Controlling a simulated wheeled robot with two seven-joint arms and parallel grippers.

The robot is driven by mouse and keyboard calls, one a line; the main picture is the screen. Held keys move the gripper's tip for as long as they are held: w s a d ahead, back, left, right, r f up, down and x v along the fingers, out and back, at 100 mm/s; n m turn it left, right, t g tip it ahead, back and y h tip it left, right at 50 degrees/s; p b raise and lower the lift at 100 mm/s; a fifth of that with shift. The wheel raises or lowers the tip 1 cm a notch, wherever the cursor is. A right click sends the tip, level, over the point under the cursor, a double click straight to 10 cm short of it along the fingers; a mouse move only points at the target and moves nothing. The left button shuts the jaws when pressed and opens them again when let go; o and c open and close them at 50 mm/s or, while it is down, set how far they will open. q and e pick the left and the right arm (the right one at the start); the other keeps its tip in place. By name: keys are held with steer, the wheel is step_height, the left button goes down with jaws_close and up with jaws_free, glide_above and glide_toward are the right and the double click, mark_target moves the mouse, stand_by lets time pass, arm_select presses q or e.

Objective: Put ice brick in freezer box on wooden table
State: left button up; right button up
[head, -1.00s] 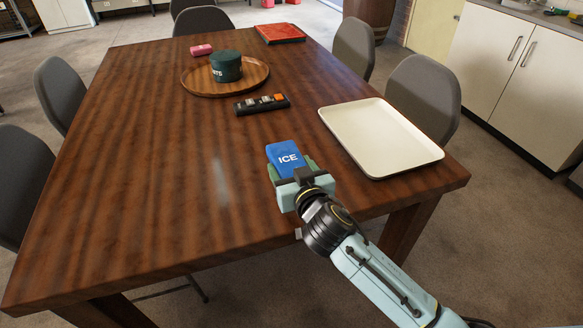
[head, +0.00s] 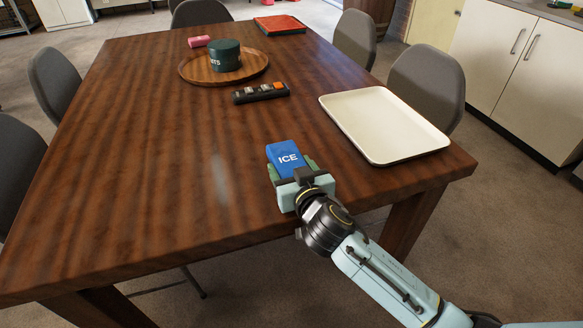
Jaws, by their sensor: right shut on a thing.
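The blue ice brick (head: 286,157), marked "ICE", is held in my right gripper (head: 292,171) over the near right part of the wooden table (head: 150,190). The gripper is shut on the brick's near end. I cannot tell whether the brick touches the tabletop. No freezer box can be made out in this view. My left gripper is not in view.
A cream tray (head: 384,124) lies to the right of the brick. Chairs surround the table.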

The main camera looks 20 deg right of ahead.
steer(key=shift+f, duration=0.1)
steer(key=shift+f+b, duration=0.55)
stand_by(0.5)
steer(key=o, duration=1.4)
steer(key=shift+f, duration=0.1)
